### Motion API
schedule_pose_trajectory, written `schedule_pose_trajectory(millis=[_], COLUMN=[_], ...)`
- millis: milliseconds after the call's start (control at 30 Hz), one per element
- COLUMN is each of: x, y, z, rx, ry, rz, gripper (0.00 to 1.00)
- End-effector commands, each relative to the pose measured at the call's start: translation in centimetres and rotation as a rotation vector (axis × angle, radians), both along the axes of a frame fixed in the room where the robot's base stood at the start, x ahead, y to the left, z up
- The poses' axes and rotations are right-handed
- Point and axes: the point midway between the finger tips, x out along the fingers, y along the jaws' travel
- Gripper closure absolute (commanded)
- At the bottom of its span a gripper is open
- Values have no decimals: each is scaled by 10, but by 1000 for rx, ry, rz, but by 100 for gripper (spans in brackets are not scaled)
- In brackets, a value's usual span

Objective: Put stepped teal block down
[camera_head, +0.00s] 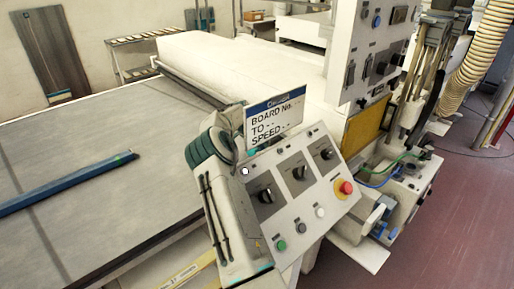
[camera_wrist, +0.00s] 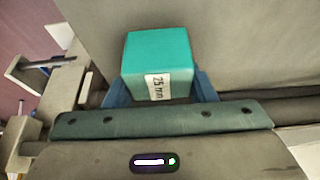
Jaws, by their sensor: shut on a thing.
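The teal block (camera_wrist: 157,52) shows in the wrist view, with a white label reading 25 mm on its near face. My gripper (camera_wrist: 162,86) is shut on it, with a blue finger at each side of its lower part. Only a plain boxy shape shows, and no step can be made out from this side. Grey surface lies behind the block. I cannot tell whether the block touches anything below it. I cannot make out the block or my gripper's fingers in the head view.
A wide grey conveyor belt (camera_head: 100,215) fills the left, with a long blue bar (camera_head: 65,183) lying across it. A control panel (camera_head: 292,185) with knobs and a red stop button stands by its right side, below a sign (camera_head: 275,115). Red floor is open at right.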

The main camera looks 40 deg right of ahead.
Motion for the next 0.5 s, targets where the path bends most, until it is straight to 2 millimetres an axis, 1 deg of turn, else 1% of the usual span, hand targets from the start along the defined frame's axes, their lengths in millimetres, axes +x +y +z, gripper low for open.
schedule_pose_trajectory(millis=[100,300,400,433,467,500], x=[0,0,0,0,0,0], y=[0,0,0,0,0,0], z=[-9,-9,-13,-13,-12,-12], rx=[-1,-1,-1,0,-1,0], ry=[0,-1,-1,-1,-1,-1], rz=[0,0,-1,-1,-1,-1], gripper=[78,78,78,47,38,28])
